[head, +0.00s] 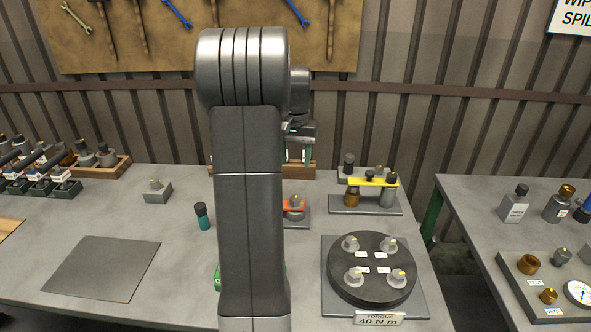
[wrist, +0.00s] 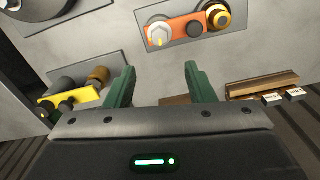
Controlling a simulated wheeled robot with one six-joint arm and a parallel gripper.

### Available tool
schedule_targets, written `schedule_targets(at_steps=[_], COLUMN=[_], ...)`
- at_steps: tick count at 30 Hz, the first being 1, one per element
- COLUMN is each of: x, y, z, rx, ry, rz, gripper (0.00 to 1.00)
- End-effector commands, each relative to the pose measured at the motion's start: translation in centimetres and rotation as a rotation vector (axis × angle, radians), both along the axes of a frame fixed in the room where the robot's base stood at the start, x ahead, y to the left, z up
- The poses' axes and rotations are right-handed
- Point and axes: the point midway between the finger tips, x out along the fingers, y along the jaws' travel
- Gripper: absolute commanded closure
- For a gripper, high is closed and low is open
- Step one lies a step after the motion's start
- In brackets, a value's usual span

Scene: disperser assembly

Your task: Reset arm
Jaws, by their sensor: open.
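My gripper (wrist: 158,88) has two green fingers spread apart with nothing between them in the wrist view. In the head view my arm rises through the middle of the picture, and the gripper (head: 298,152) shows only partly behind it, above the back of the workbench (head: 180,218). The wrist view shows the bench tilted, with an orange bracket (wrist: 186,27) on a grey plate beyond the fingers. The same orange bracket shows partly beside my arm in the head view (head: 290,206).
A black turntable (head: 372,294) with several knobbed parts stands front right. A yellow bracket assembly (head: 372,181) is behind it. A teal bottle (head: 202,216) and a grey block (head: 157,192) stand left of my arm. A flat dark mat (head: 103,270) lies bare at front left.

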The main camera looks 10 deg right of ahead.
Motion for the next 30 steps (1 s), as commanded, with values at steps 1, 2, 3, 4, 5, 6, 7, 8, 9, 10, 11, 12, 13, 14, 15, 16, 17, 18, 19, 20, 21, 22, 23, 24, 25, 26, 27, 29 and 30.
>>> schedule_targets(at_steps=[1,2,3,4,5,6,7,8,9,10,11,12,13,14,15,16,17,18,19,20,21,22,23,24,25,26,27,29,30], x=[0.0,0.0,0.0,0.0,0.0,0.0,0.0,0.0,0.0,0.0,0.0,0.0,0.0,0.0,0.0,0.0,0.0,0.0,0.0,-0.1,-0.1,-0.1,-0.1,-0.1,-0.1,-0.1,-0.1,-0.1,-0.1], y=[0.0,0.0,0.0,0.0,0.0,0.0,0.0,0.0,0.0,0.0,0.0,0.0,0.0,0.0,0.0,0.0,0.0,0.0,0.0,0.0,0.0,0.0,0.0,0.0,0.0,0.0,0.0,0.0,0.0], z=[0.2,0.3,0.4,0.4,0.4,0.4,0.4,0.4,0.4,0.4,0.4,0.3,0.2,0.1,-0.2,-0.4,-0.7,-1.2,-1.7,-2.3,-3.0,-3.6,-4.2,-5.0,-5.6,-6.2,-7.0,-8.2,-8.9], rx=[0.000,0.000,0.000,0.000,0.000,0.000,0.000,0.000,0.000,0.000,0.000,0.000,0.000,0.000,0.001,0.000,0.000,0.001,0.001,0.002,0.001,0.001,0.002,0.001,0.002,0.001,0.002,0.002,0.001], ry=[0.000,0.000,0.001,0.001,0.001,0.001,0.001,0.001,0.001,0.001,0.001,0.001,0.001,0.001,0.002,0.002,0.003,0.004,0.004,0.006,0.005,0.006,0.006,0.006,0.006,0.007,0.006,0.006,0.007], rz=[0.000,0.000,0.000,0.000,0.000,0.000,0.000,0.000,0.000,0.000,0.000,0.000,0.000,0.000,0.000,0.000,0.000,0.000,0.000,0.000,0.000,0.000,0.000,0.000,0.000,0.000,0.000,0.000,0.000], gripper=[0.51,0.51,0.51,0.51,0.51,0.51,0.51,0.51,0.51,0.51,0.51,0.51,0.51,0.51,0.51,0.51,0.51,0.51,0.51,0.51,0.51,0.51,0.51,0.51,0.51,0.51,0.51,0.51,0.51])
